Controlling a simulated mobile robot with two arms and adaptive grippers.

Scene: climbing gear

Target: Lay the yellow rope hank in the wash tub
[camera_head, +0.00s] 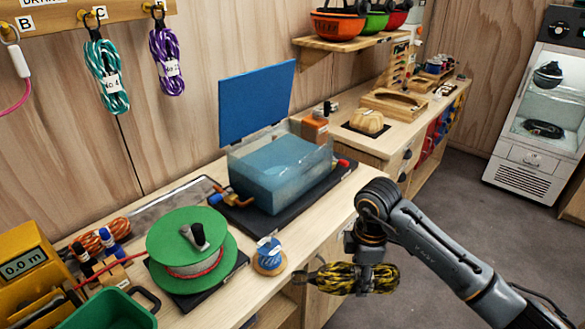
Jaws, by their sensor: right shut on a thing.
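The yellow rope hank (338,278), yellow and black, hangs level in my right gripper (368,266). The gripper is shut on it near its right part, with rope showing on both sides. Hank and gripper are in front of the bench's front edge, to the right of and nearer than the wash tub. The wash tub (268,190) is a clear box of blue water on a dark base on the bench. Its blue lid (257,102) stands raised behind it, so the top is open. My left gripper is not in view.
A green bin (110,312) is at the lower left. Rope hanks hang on the wall.

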